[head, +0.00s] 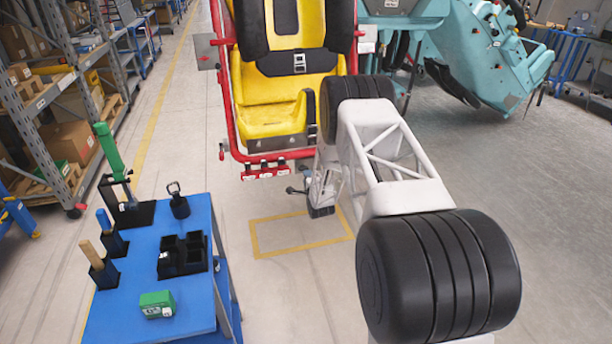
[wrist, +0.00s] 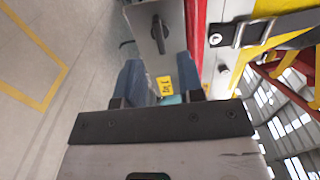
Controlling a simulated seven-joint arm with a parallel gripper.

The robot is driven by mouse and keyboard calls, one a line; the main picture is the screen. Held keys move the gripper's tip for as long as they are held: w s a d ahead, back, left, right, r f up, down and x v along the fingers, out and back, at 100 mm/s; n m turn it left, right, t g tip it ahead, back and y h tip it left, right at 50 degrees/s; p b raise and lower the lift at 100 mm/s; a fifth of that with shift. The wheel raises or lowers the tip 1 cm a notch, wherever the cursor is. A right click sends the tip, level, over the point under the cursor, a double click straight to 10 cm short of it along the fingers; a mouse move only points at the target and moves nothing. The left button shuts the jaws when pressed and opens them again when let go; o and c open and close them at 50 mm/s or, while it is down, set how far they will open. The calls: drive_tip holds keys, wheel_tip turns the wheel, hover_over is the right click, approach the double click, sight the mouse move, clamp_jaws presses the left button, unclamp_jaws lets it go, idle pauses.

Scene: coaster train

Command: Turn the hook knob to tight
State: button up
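In the wrist view, a dark elongated knob (wrist: 158,34) stands on a grey metal plate (wrist: 172,12) beside a red frame edge. I cannot read any tight mark there. My gripper (wrist: 160,72) has two blue fingers held apart, with the plate's lower part showing between them and the knob just beyond their tips. A yellow tag (wrist: 165,86) and a bit of teal show between the fingers. In the head view, my gripper end is low beside the red frame of the yellow seat (head: 270,105), mostly hidden by my arm; the knob cannot be made out there.
A buckle on a dark strap (wrist: 240,33) lies right of the plate. A blue table (head: 120,310) with tools, black holders and a green box (head: 157,304) stands at left. Teal machinery (head: 490,50) is at back right. Floor around the yellow outline (head: 290,247) is clear.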

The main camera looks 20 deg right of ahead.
drive_tip(key=shift+s, duration=0.85)
drive_tip(key=s+a+r+n+g, duration=0.1)
drive_tip(key=s+r+n+g, duration=0.15)
drive_tip(key=r, duration=0.65)
drive_tip(key=s+a+r+n+g, duration=0.1)
drive_tip(key=s+a+r+n, duration=0.15)
drive_tip(key=r, duration=0.65)
drive_tip(key=s+a+r+n+g, duration=0.3)
drive_tip(key=s+r+n+g, duration=0.1)
drive_tip(key=s+r, duration=1.2)
drive_tip(key=s+a+r+n+g, duration=0.1)
drive_tip(key=s+r+n+g, duration=0.1)
drive_tip(key=s, duration=1.3)
drive_tip(key=s+a+r+n+g, duration=0.2)
drive_tip(key=s+n+g, duration=0.1)
drive_tip(key=s, duration=1.3)
drive_tip(key=s+a+r+n+g, duration=0.1)
drive_tip(key=s+r+n+g, duration=0.2)
drive_tip(key=s, duration=1.2)
drive_tip(key=shift+s+a+n, duration=0.3)
drive_tip(key=shift+s+n, duration=0.05)
drive_tip(key=shift+n, duration=0.15)
